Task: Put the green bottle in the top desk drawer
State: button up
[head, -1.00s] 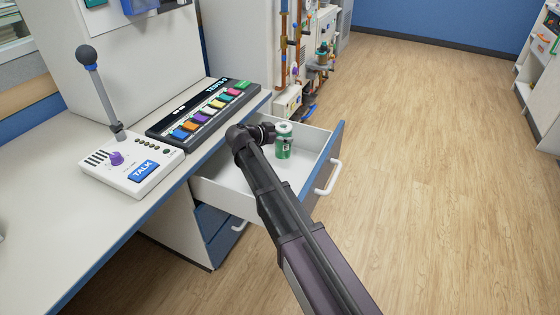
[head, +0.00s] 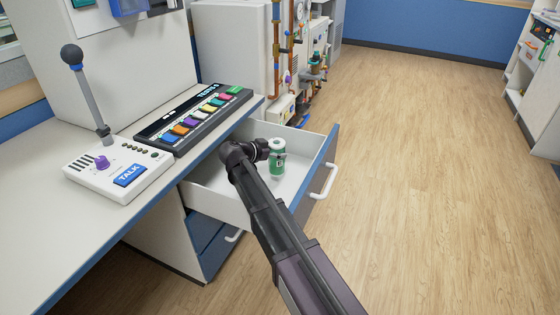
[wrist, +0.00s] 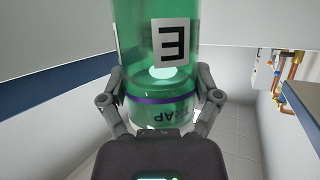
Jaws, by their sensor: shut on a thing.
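The green bottle (head: 277,162) has a pale top and stands upright in the head view, within the outline of the open top desk drawer (head: 216,201). My gripper (head: 268,150) is shut on the bottle from its left side. In the wrist view the two fingers of my gripper (wrist: 160,110) clasp the green bottle (wrist: 135,40) on both sides, near a purple band. A white label with a dark letter shows on it. I cannot tell whether the bottle's base touches the drawer floor.
The desk (head: 70,235) holds a microphone unit with a TALK button (head: 118,172) and a panel of coloured keys (head: 190,120). The drawer front has a white handle (head: 324,182). Copper pipework (head: 280,60) stands behind. The floor to the right is clear.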

aim_at(270, 160)
jog(key=shift+f, duration=0.1)
jog(key=shift+f+b, duration=1.8)
jog(key=shift+b, duration=0.05)
jog(key=shift+f, duration=0.15)
jog(key=o, duration=1.1)
jog(key=shift+r, duration=0.25)
jog(key=shift+s+a+r, duration=0.1)
jog(key=shift+s+a, duration=0.05)
jog(key=p+v, duration=0.3)
jog(key=v, duration=0.4)
